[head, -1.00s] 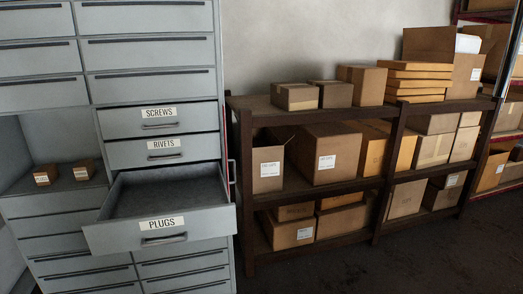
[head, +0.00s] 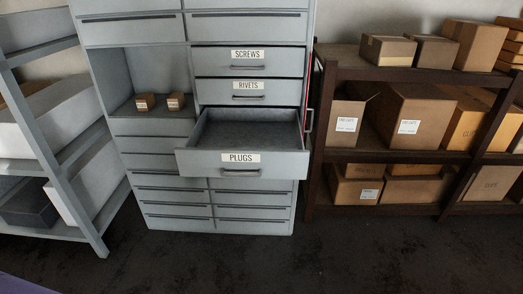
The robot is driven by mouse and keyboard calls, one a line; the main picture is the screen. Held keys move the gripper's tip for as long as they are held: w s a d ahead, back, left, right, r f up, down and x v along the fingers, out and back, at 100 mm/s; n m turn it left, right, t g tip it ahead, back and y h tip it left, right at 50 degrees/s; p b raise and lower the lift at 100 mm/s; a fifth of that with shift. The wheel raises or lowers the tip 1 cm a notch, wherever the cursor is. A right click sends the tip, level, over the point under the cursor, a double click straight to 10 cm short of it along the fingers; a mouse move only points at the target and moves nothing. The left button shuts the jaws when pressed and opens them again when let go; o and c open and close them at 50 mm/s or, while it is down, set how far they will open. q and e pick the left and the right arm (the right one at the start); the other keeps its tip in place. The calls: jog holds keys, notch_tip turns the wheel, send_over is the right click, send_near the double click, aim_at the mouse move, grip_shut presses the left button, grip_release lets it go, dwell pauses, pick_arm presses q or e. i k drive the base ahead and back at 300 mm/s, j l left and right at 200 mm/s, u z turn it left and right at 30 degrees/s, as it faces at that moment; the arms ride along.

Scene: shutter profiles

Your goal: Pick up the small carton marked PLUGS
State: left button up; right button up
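Two small brown cartons stand side by side in the open niche of the grey cabinet, a left one (head: 145,103) and a right one (head: 176,102). Each has a pale label on its front, too small to read, so I cannot tell which is marked PLUGS. The drawer labelled PLUGS (head: 190,163) is pulled open at the right of the niche, and the visible part of its inside looks empty. Neither of my grippers is in view.
Closed drawers labelled SCREWS (head: 247,66) and RIVETS (head: 249,98) sit above the open one, which juts forward. A dark rack (head: 385,156) with boxes stands right, a grey-blue rack (head: 75,170) left. The dark floor (head: 240,265) in front is clear.

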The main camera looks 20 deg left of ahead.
aim_at(145, 102)
jog(key=u, duration=1.45)
jog(key=i, duration=0.15)
jog(key=l+z, duration=0.05)
